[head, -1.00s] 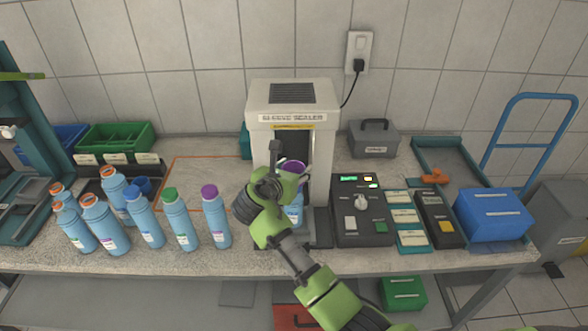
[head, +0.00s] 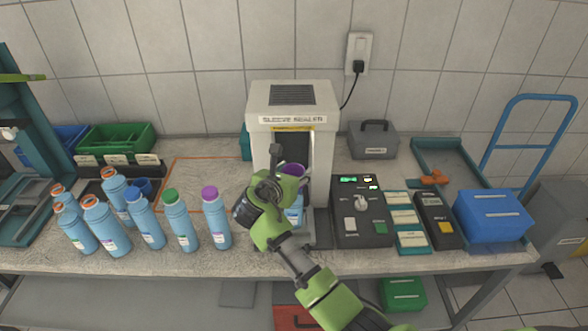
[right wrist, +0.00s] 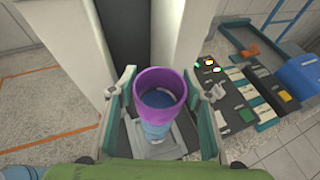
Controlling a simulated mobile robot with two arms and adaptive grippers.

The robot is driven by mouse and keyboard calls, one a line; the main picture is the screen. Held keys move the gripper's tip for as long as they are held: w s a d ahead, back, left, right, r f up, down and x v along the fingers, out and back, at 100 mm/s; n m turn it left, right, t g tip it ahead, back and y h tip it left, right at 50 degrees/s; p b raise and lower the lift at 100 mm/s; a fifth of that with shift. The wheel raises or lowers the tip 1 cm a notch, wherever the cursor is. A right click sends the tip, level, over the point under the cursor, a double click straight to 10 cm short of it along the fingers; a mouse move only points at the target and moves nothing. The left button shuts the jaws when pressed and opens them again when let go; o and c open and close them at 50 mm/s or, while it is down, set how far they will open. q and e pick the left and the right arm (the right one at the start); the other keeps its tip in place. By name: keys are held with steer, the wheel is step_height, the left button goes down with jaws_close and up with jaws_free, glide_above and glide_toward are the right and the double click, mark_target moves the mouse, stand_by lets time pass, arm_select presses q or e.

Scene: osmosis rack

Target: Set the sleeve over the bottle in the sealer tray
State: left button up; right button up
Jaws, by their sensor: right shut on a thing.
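The purple sleeve (head: 292,170) is in my right gripper (head: 280,178), at the open front of the sleeve sealer (head: 292,120). In the right wrist view the sleeve (right wrist: 160,91) is an upright open ring between the two fingers of my right gripper (right wrist: 163,110), which are shut on it. The light blue bottle (right wrist: 155,130) shows directly below the sleeve, above the grey sealer tray (right wrist: 178,143). It also shows in the head view (head: 294,215), partly behind my gripper. How far the sleeve is around the bottle is hidden. My left gripper is out of view.
Several blue bottles with orange, blue, green and purple caps (head: 216,220) stand left of the sealer. A control box (head: 362,215) stands close on its right, then label cards (head: 408,228) and a blue bin (head: 492,215). An orange-outlined area (head: 195,172) is mostly clear.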

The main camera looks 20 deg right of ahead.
stand_by(0.3)
steer(key=o, duration=0.8)
steer(key=shift+c, duration=0.2)
steer(key=shift+s, duration=0.1)
steer(key=v, duration=0.7)
steer(key=shift+s+a, duration=0.15)
